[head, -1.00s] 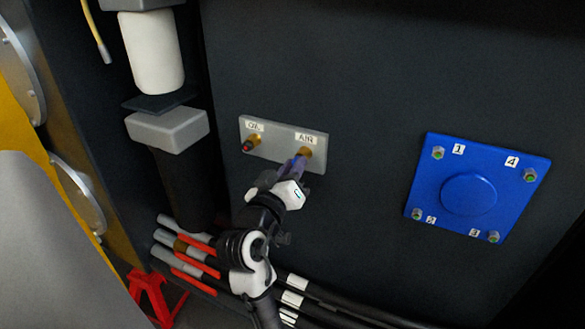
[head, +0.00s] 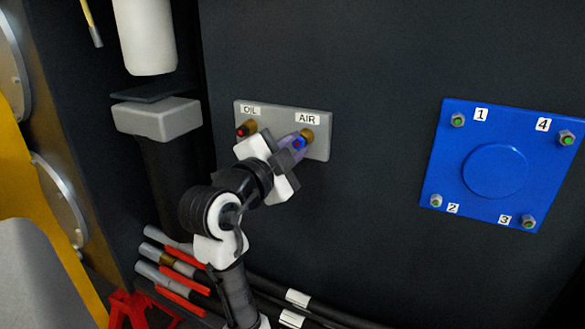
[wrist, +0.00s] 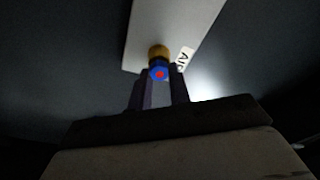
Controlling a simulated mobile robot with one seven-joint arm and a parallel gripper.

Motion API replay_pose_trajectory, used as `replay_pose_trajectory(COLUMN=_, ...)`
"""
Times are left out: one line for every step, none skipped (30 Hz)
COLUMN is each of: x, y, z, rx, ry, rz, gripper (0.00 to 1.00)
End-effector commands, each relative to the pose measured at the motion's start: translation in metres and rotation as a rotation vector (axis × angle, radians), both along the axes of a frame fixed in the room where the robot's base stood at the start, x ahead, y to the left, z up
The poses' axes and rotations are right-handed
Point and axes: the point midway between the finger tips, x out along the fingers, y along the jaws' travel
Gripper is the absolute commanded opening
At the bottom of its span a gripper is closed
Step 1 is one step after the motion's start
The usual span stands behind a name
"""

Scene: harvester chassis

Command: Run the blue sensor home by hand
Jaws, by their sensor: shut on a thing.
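The blue sensor (head: 299,143) sits at the brass AIR port (head: 308,134) on the grey plate (head: 284,120). In the wrist view the blue sensor (wrist: 159,72), with a red centre, is against the brass fitting (wrist: 158,51). My gripper (head: 293,150) is shut on the blue sensor, with a finger on each side of it in the wrist view (wrist: 160,86). How deep the sensor sits in the port cannot be told. A dark sensor with a red end (head: 241,132) is in the brass OIL port at the left of the plate.
A blue square cover (head: 460,185) with several numbered bolts is on the dark wall at the right. A white cylinder (head: 146,38) hangs above a grey block (head: 157,117) at the left. Black hoses and grey-and-red pipes (head: 170,262) run below. The wall between plate and cover is clear.

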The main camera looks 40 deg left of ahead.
Motion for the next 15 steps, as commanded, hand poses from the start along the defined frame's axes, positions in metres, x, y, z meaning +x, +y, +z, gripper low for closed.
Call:
replay_pose_trajectory(x=-0.0006, y=0.0, z=-0.0058, rx=0.078, ry=0.017, rz=0.001, gripper=0.0)
replay_pose_trajectory(x=-0.0006, y=0.0, z=-0.0056, rx=0.126, ry=0.029, rz=0.001, gripper=0.0)
replay_pose_trajectory(x=-0.0004, y=-0.0001, z=-0.0053, rx=0.192, ry=0.044, rz=0.001, gripper=0.0)
replay_pose_trajectory(x=-0.0003, y=-0.0001, z=-0.0056, rx=0.239, ry=0.056, rz=0.0, gripper=0.0)
replay_pose_trajectory(x=-0.0003, y=0.0, z=-0.0054, rx=0.288, ry=0.068, rz=0.0, gripper=0.0)
replay_pose_trajectory(x=0.0, y=-0.0002, z=-0.0055, rx=0.353, ry=0.084, rz=0.0, gripper=0.0)
replay_pose_trajectory(x=-0.0001, y=-0.0002, z=-0.0049, rx=0.4, ry=0.095, rz=0.0, gripper=0.0)
replay_pose_trajectory(x=0.0001, y=0.0, z=-0.005, rx=0.445, ry=0.107, rz=0.0, gripper=0.0)
replay_pose_trajectory(x=0.0004, y=0.0, z=-0.0041, rx=0.501, ry=0.12, rz=0.0, gripper=0.0)
replay_pose_trajectory(x=0.0004, y=0.0, z=-0.0038, rx=0.537, ry=0.129, rz=0.0, gripper=0.0)
replay_pose_trajectory(x=0.0005, y=-0.0002, z=-0.0033, rx=0.569, ry=0.137, rz=0.0, gripper=0.0)
replay_pose_trajectory(x=0.0007, y=-0.0003, z=-0.0023, rx=0.602, ry=0.146, rz=-0.001, gripper=0.0)
replay_pose_trajectory(x=0.0008, y=-0.0004, z=-0.0018, rx=0.618, ry=0.15, rz=-0.001, gripper=0.0)
replay_pose_trajectory(x=0.0009, y=-0.0003, z=-0.0014, rx=0.632, ry=0.153, rz=-0.002, gripper=0.0)
replay_pose_trajectory(x=0.0011, y=-0.0003, z=-0.001, rx=0.64, ry=0.155, rz=-0.002, gripper=0.0)
